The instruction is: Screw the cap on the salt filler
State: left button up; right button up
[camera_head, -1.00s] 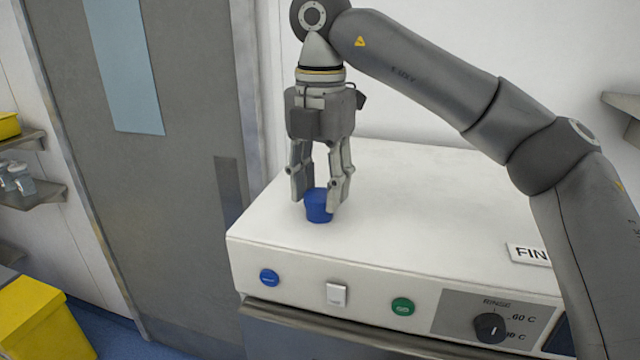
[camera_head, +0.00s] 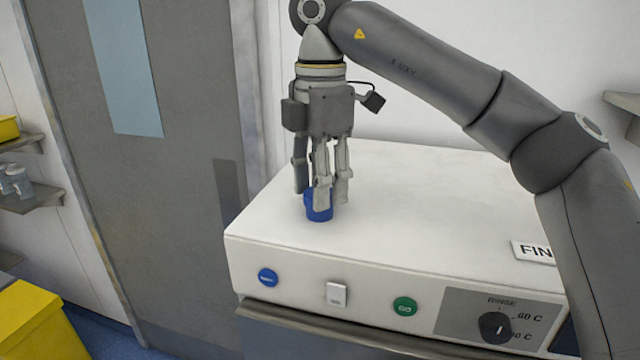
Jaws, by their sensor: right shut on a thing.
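The blue cap (camera_head: 311,210) is at the left part of the white machine top (camera_head: 430,215). My right gripper (camera_head: 319,196) points straight down and is shut on the cap, its fingers on the cap's sides. A finger covers part of the cap. The salt filler opening under the cap is hidden, so I cannot tell how the cap sits on it. My left gripper is not in view.
The machine front has a blue button (camera_head: 268,278), a white switch (camera_head: 337,295), a green button (camera_head: 404,306) and a rinse dial (camera_head: 493,325). A sign (camera_head: 533,252) lies at the right. A yellow bin (camera_head: 35,325) stands at lower left. The machine top around the cap is clear.

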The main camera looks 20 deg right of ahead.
jog(key=shift+m+b, duration=0.45)
jog(key=shift+m, duration=1.25)
jog(key=m+b, duration=0.1)
jog(key=m, duration=0.1)
jog(key=shift+m, duration=0.8)
jog(key=shift+c, duration=1)
jog(key=o, duration=1.3)
